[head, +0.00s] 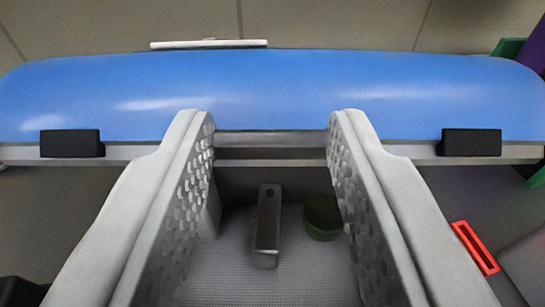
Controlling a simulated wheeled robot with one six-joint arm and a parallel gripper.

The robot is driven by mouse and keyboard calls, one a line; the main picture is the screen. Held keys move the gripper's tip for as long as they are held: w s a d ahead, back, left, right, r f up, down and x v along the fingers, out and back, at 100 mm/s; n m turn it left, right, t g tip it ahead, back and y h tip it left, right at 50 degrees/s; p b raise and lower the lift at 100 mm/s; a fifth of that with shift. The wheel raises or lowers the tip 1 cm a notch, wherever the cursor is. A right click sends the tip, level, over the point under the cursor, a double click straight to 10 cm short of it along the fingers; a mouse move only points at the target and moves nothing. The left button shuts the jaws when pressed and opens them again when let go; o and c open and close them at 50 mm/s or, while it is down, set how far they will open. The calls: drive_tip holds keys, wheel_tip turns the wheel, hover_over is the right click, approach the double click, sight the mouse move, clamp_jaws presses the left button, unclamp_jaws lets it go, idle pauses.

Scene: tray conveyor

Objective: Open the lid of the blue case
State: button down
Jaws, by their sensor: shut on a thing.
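The blue case (270,85) spans the upper part of the view. Its smooth blue shell has a grey rim (120,154) along its near edge. One black latch-like block (72,143) sits on the rim at left and another (472,142) at right. My gripper (270,125) reaches up from the bottom with a ribbed finger on each side. It is shut on a grey bar (270,140) at the middle of the rim, probably the case's handle. The fingers hide parts of the rim. I cannot tell clearly how far the lid is raised.
Below the rim, between the fingers, lie a grey metal piece (267,228) and a dark green round thing (323,217). A red frame-like thing (475,247) is at lower right. Green (508,47) and purple (533,50) things stand at upper right. Tiled floor shows behind.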

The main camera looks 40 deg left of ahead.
sight(271, 46)
drive_tip(key=shift+w+a+r, duration=0.45)
drive_tip(key=shift+r, duration=0.3)
drive_tip(key=shift+w+a+r+g+h, duration=0.3)
drive_tip(key=shift+w+a+r, duration=0.15)
drive_tip(key=shift+r, duration=0.05)
drive_tip(key=w+a+r+g+h, duration=0.1)
drive_tip(key=w+a, duration=0.1)
drive_tip(key=w+a+r+g+h, duration=0.1)
drive_tip(key=w+r, duration=0.1)
drive_tip(key=shift+a, duration=0.35)
drive_tip(key=shift+w+a+r+g, duration=0.3)
drive_tip(key=shift+w+a, duration=0.2)
drive_tip(key=shift+w, duration=0.05)
drive_tip(key=shift+w+a+r, duration=0.25)
drive_tip(key=shift+w+a, duration=0.2)
drive_tip(key=shift+w, duration=0.05)
drive_tip(key=shift+w+a+r, duration=0.2)
drive_tip(key=shift+w+a, duration=0.25)
drive_tip(key=shift+w, duration=0.05)
drive_tip(key=c, duration=0.9)
unclamp_jaws()
drive_tip(key=v, duration=1.7)
drive_tip(key=shift+s+a+r, duration=0.1)
drive_tip(key=shift+s+r, duration=0.1)
